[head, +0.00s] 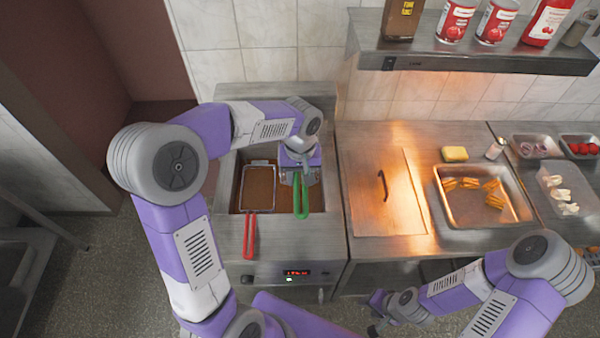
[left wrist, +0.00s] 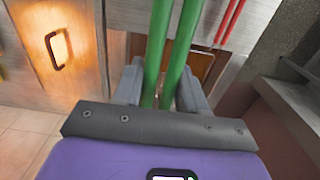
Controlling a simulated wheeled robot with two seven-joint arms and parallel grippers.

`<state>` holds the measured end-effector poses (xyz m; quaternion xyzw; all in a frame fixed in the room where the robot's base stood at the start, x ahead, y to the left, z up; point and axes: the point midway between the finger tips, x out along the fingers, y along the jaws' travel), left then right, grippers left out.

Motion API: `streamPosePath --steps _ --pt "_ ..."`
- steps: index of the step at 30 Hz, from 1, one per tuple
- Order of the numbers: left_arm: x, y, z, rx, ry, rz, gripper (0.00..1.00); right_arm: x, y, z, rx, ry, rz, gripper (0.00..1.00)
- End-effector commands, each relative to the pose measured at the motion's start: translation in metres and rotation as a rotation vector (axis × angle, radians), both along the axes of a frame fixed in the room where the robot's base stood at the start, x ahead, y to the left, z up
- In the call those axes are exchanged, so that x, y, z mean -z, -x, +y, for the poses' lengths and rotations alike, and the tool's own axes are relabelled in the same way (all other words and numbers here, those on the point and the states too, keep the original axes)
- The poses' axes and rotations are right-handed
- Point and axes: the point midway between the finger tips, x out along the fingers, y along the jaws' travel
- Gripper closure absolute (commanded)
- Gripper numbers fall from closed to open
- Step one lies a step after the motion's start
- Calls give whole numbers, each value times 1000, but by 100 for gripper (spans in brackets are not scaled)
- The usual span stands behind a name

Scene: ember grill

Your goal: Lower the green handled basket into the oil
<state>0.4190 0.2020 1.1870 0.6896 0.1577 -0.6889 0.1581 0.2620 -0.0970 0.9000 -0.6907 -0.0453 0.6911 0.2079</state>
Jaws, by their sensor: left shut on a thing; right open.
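My left gripper (head: 301,180) is over the right side of the fryer (head: 228,240) and shut on the green handle (head: 301,204) of a basket. In the left wrist view the green handle (left wrist: 158,50) runs between the two fingers (left wrist: 160,92). The green handled basket itself is mostly hidden behind my gripper and arm, so I cannot tell how deep it sits. Brown oil (head: 284,200) shows in the vat around it. My right gripper (head: 376,312) is open and empty, low in front of the counter.
A basket with a red handle (head: 249,238) sits in the left of the vat, close beside. A counter with a dark-handled lid (head: 382,190) adjoins on the right, with a tray (head: 470,218) of food beyond. A shelf (head: 480,60) with cans and bottles hangs above.

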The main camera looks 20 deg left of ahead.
Motion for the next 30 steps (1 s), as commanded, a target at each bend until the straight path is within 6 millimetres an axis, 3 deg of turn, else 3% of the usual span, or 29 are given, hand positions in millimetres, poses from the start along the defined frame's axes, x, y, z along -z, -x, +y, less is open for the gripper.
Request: streamPosePath --steps 12,23,30 --pt "0 29 -14 1 0 -2 100 13 0 0 0 0 0 57" --pt "0 32 -16 1 0 -1 100 14 0 0 0 0 0 57" --pt "-9 37 0 -37 8 18 100 -5 0 0 0 0 0 57"
